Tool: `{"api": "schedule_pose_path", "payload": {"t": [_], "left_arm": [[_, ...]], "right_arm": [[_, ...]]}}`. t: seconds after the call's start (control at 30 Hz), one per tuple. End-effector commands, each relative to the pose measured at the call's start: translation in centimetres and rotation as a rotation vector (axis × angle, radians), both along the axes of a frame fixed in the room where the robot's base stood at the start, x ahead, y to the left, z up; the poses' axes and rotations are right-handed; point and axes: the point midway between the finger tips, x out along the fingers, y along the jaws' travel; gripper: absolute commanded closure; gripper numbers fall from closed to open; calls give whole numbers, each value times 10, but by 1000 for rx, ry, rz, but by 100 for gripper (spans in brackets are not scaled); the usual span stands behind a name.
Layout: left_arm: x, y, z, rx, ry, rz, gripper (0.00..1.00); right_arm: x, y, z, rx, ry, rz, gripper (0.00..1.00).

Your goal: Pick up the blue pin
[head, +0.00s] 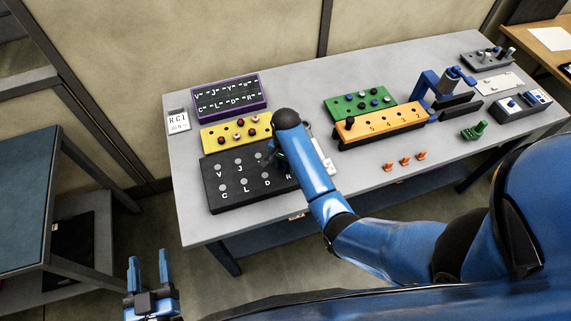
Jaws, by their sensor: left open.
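Small blue pins (374,102) seem to stand among white and dark ones in the green board (335,108), on the table's middle. They are too small to tell apart surely. My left gripper (149,268) is at the lower left, off the table, with its two blue fingers apart and nothing between them. My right gripper (274,158) is over the black lettered board (222,196), left of the green board. My own forearm and wrist hide most of it, so its jaws and anything in them cannot be made out.
A yellow board (207,134) with red and white pins and a purple-framed letter board (262,85) lie behind the black board. An orange block (380,129), several small orange cones (405,161) and a blue clamp-like fixture (425,84) are to the right. The table (345,185) has free room in front.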

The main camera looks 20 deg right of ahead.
Motion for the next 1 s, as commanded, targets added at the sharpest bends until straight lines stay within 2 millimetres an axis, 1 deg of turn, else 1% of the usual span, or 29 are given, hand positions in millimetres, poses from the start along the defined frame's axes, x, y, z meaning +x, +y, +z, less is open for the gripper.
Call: {"api": "schedule_pose_path", "payload": {"t": [0.03,0.27,0.3,0.67,0.87,1.0], "left_arm": [[0,0,0,0,0,0,44],[0,0,0,0,0,0,44],[0,0,0,0,0,0,44],[0,0,3,0,0,0,44],[0,0,14,0,0,0,44],[0,0,27,0,0,0,44]], "right_arm": [[0,0,0,0,0,0,62],[0,0,0,0,0,0,98],[0,0,0,0,0,0,99],[1,-1,4,0,0,0,99],[3,-3,16,0,0,0,99],[5,-5,30,1,-1,1,99]]}}
